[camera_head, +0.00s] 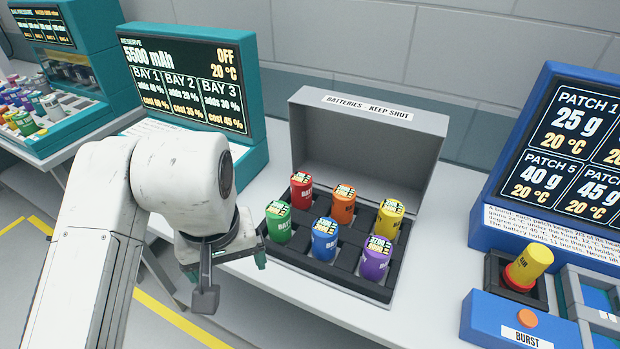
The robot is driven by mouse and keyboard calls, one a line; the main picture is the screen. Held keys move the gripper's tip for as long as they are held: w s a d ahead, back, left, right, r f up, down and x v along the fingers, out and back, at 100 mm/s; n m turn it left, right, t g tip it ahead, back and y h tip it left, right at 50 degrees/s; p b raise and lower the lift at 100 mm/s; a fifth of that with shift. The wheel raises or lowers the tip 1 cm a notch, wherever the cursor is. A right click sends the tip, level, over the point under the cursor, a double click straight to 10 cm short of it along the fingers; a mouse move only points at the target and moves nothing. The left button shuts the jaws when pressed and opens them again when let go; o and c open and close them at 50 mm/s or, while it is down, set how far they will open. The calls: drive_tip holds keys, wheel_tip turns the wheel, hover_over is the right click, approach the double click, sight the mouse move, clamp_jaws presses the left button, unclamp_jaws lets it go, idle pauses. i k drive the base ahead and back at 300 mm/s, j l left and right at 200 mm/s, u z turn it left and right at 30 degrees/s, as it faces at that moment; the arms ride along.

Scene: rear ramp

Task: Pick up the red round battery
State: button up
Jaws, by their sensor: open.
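The red round battery (301,191) stands upright in the back left slot of the grey battery box (310,262). Its top carries a printed label. My gripper (232,275) is at the end of my white arm, left of the box and in front of it, apart from the red battery. It is open, and I see nothing held in it. The green battery (278,222) stands in front of the red one, nearer my gripper.
The box's lid (365,140) stands open behind the batteries. Orange (343,205), yellow (388,220), blue (324,240) and purple (375,258) batteries fill other slots. A teal reserve display (190,85) stands behind my arm. A blue patch station (545,180) stands at right.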

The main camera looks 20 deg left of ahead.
sight(301, 182)
drive_tip(key=i, duration=1)
